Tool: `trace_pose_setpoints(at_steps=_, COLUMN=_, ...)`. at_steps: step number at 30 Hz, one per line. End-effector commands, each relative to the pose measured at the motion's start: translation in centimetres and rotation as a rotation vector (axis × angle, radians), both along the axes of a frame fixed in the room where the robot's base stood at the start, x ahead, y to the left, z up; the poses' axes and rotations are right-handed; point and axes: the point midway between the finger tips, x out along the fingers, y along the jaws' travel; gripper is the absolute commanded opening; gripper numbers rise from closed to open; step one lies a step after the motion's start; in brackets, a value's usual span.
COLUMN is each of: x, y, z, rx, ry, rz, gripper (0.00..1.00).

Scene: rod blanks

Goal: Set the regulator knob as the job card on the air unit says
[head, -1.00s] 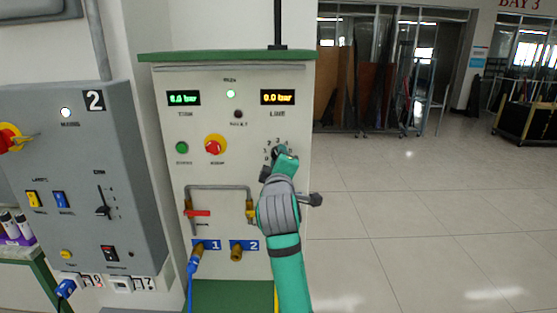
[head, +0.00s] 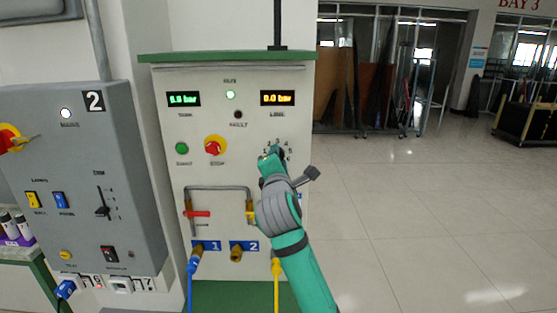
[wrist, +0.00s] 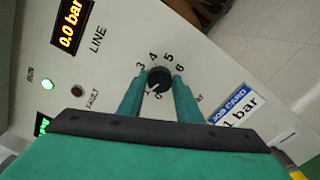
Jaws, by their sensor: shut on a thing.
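The dark round regulator knob (wrist: 159,76) sits between my gripper's two green fingers in the wrist view. My gripper (head: 268,156) is shut on it at the panel of the air unit (head: 215,80). Scale digits around the knob include 3, 4, 5 and 6. A pale pointer mark on the knob seems to point to the lower left, near the low end of the scale. The job card (wrist: 232,108) shows "1 bar"; its left part may be covered by my finger. The LINE display (wrist: 71,24) reads 0.0 bar.
The TANK display (head: 184,98) reads about 6.0 bar. The RUN lamp (head: 231,94) is lit green. A red stop button (head: 214,147), a red-handled valve (head: 197,213) and hoses are left of or below my gripper. A grey control box (head: 95,180) stands at left; open floor lies right.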

Motion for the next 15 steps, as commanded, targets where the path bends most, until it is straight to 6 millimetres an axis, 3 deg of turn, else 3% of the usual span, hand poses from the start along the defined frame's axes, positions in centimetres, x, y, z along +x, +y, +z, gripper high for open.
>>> trace_pose_setpoints(at_steps=15, x=0.01, y=-0.02, z=-0.06, rx=-0.093, ry=0.002, rz=-0.001, gripper=0.09)
